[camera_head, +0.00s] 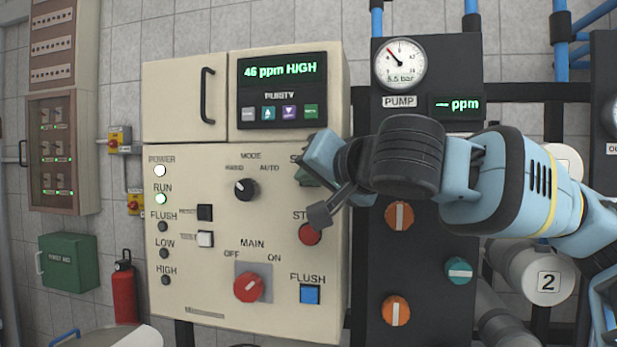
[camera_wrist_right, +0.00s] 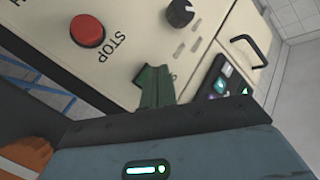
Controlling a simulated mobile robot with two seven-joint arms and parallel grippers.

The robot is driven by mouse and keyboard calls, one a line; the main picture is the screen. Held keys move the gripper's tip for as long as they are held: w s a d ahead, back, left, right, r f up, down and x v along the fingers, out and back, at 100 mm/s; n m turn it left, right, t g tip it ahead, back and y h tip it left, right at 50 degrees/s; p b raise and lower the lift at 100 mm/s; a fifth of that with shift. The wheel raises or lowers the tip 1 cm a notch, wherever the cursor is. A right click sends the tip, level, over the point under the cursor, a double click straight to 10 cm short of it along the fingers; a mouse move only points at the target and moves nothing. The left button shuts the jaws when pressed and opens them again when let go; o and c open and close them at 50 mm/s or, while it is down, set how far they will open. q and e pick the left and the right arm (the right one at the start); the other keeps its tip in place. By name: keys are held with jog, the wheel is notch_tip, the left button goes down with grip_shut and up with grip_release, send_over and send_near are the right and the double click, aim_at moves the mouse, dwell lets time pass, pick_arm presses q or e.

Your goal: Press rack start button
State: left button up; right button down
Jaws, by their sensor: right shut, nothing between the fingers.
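The cream rack control panel (camera_head: 205,270) faces me. The green start button (camera_head: 306,178) shows only as a sliver in the head view, mostly hidden with its label behind my right gripper (camera_head: 318,162). My right gripper is shut and empty, right at the panel over the button. I cannot tell whether it touches. The POWER lamp (camera_head: 159,170) is lit white and the RUN lamp (camera_head: 160,198) green. My left gripper is not in view.
The red STOP button (camera_head: 310,234) is just below my right gripper. The mode knob (camera_head: 246,189), red main switch (camera_head: 249,288) and blue FLUSH button (camera_head: 310,294) share the panel. The display (camera_head: 281,72) reads "46 ppm HIGH". A dark pump column (camera_head: 425,325) stands to the right.

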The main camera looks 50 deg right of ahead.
jog(key=a, duration=0.1)
jog(key=s+a, duration=0.1)
jog(key=a, duration=0.1)
jog(key=s+a, duration=0.1)
jog(key=shift+s+a, duration=0.15)
jog(key=shift+a, duration=0.05)
dwell(0.5)
dwell(0.7)
